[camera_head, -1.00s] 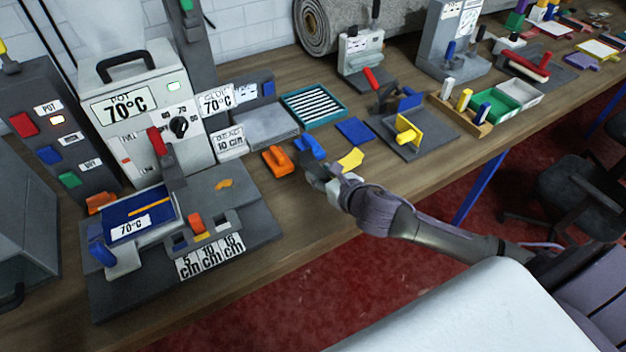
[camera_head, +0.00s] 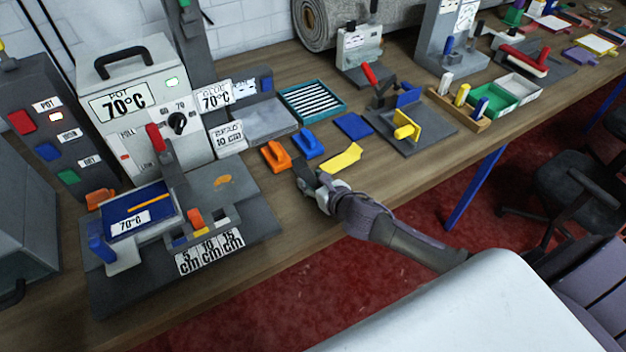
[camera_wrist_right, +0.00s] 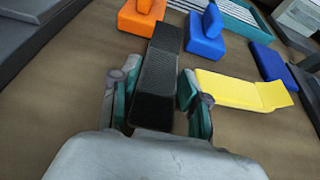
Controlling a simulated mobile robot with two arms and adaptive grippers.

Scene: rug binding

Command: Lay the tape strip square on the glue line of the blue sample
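The blue sample (camera_head: 122,220) lies on the press bed at left in the head view, with an orange-yellow glue line (camera_head: 150,203) across it. My right gripper (camera_head: 308,181) is over the table in front of the orange and blue blocks, well to the right of the sample. In the right wrist view, a black strip (camera_wrist_right: 160,70), which looks like the tape strip, sits lengthwise between the gripper's fingers (camera_wrist_right: 157,105). Its far end points toward the blocks. The sample is not in the wrist view. My left gripper is not in view.
An orange block (camera_head: 276,157), a blue block (camera_head: 308,145) and a yellow piece (camera_head: 342,158) lie near the gripper. A red-handled lever (camera_head: 156,140) stands behind the sample. The front table edge is close.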

